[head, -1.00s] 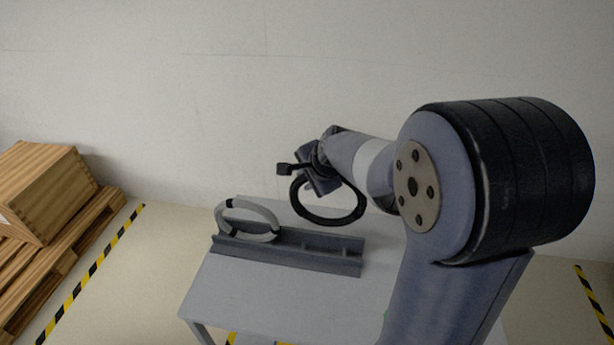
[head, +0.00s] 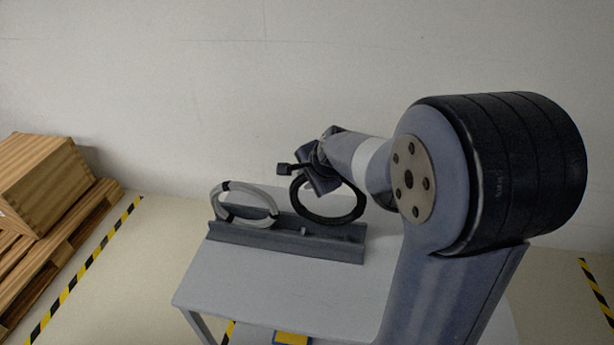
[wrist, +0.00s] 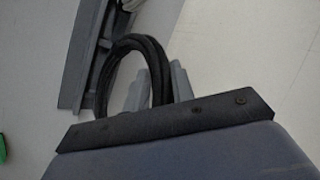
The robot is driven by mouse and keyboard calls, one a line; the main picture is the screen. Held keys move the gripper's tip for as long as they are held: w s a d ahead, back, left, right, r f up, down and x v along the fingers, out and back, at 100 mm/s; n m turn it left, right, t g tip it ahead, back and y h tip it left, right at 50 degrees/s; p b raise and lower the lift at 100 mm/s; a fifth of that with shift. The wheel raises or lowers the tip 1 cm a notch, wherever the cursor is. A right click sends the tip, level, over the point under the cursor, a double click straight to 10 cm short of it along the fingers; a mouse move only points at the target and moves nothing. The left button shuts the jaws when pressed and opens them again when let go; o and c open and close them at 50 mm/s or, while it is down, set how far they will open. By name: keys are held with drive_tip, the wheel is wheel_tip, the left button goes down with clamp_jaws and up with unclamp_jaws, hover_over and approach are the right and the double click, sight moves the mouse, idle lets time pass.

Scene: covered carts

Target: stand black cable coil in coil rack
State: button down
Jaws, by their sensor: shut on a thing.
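The black cable coil (head: 328,218) is upright in my gripper (head: 322,181), which is shut on its upper left part. In the head view the coil's lower edge overlaps the right half of the grey coil rack (head: 285,243); I cannot tell whether it touches the rack. A white coil with black bands (head: 246,203) stands in the rack's left part. In the wrist view the black coil (wrist: 148,48) rises between the pale fingers of my gripper (wrist: 156,90), and part of the rack (wrist: 84,55) shows beyond it. My gripper hides part of the coil.
The rack stands on a light grey cart top (head: 270,290), with bare surface in front of it. A wall (head: 180,90) is behind. A wooden crate (head: 45,185) on a pallet (head: 75,220) is at the left. Yellow-black tape (head: 85,270) marks the floor.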

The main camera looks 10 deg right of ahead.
drive_tip(key=shift+f+b, duration=2.4)
drive_tip(key=shift+f, duration=0.55)
drive_tip(key=c, duration=1.1)
unclamp_jaws()
drive_tip(key=v, duration=1.1)
drive_tip(key=shift+f, duration=0.1)
drive_tip(key=shift+f, duration=0.1)
